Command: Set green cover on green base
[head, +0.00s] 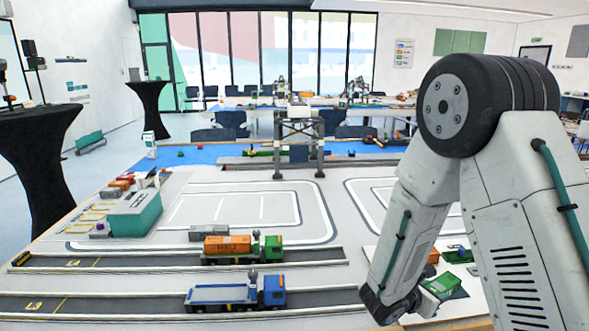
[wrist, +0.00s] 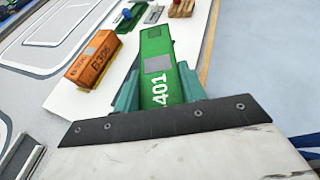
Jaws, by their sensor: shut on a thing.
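The green cover (wrist: 157,62), a box marked 401, is between the teal fingers of my gripper (wrist: 158,78), which is shut on it. In the head view the green cover (head: 441,286) shows beside the end of my arm, at the lower right. The green base (wrist: 131,17) lies on the white board beyond the cover, up and to the left in the wrist view, with a blue part on it. In the head view the green base (head: 457,257) is partly hidden. The cover is apart from the base.
An orange box (wrist: 95,58) marked B306 sits left of the held cover on the white board (wrist: 66,96). A reddish block (wrist: 181,8) stands farther back. In the head view, toy trucks, one with an orange load (head: 227,245) and one blue (head: 222,294), stand on grey lanes.

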